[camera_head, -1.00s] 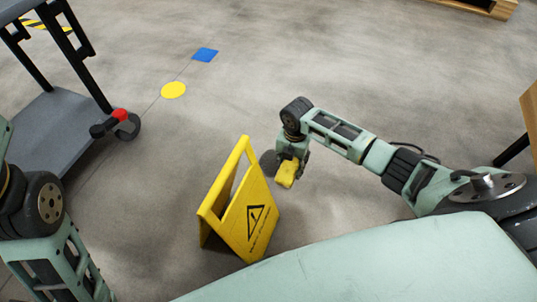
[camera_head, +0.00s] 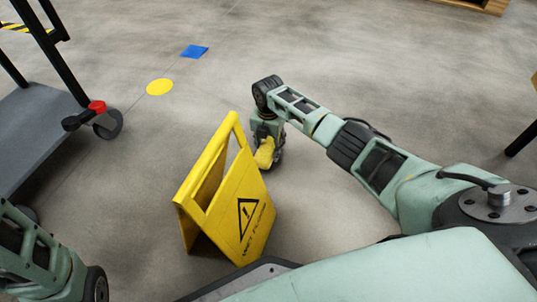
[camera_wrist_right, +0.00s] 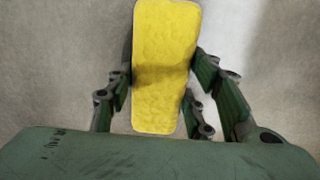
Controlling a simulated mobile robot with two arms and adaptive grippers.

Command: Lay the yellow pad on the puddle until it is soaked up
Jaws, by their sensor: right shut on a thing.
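The yellow pad (camera_head: 265,151) is in my right gripper (camera_head: 267,155), behind the wet-floor sign in the head view. In the right wrist view the pad (camera_wrist_right: 166,65) lies lengthwise between the fingers of my right gripper (camera_wrist_right: 163,85), which is shut on it. A shadow crosses the pad's lower half. I cannot tell whether the pad touches the floor. I cannot make out the puddle clearly; the right wrist view shows only grey floor with lighter and darker patches around the pad. Part of my left arm shows at the lower left, its gripper out of view.
A yellow wet-floor sign (camera_head: 243,215) stands close in front of my right gripper. Open floor lies beyond the gripper.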

